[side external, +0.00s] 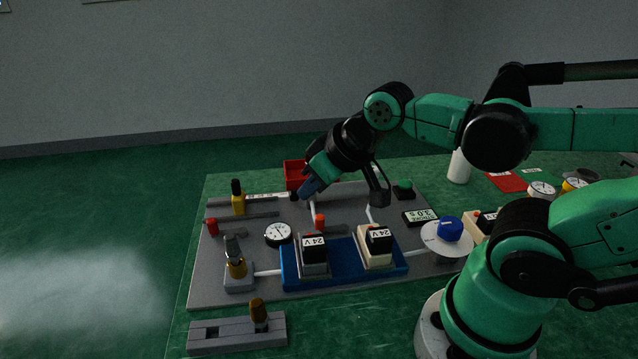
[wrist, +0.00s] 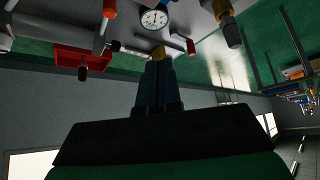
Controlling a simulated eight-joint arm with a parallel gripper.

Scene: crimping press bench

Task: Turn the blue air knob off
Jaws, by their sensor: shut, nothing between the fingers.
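The blue air knob (side external: 449,228) sits on a white round plate (side external: 432,243) at the right front of the grey panel in the side view. Its setting is too small to read. My gripper (side external: 306,194) is shut and empty. It hangs tilted above the back middle of the panel, to the left of the knob and well apart from it. In the wrist view my shut fingers (wrist: 157,68) point towards the panel, with something yellow (wrist: 159,52) just past their tips. The knob does not show in the wrist view.
A blue tray (side external: 344,275) with two 24 V blocks lies left of the knob. A dial gauge (side external: 278,233), a red bin (side external: 295,173), a green button (side external: 404,188) and a counter display (side external: 420,217) are nearby. A white bottle (side external: 459,167) stands behind.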

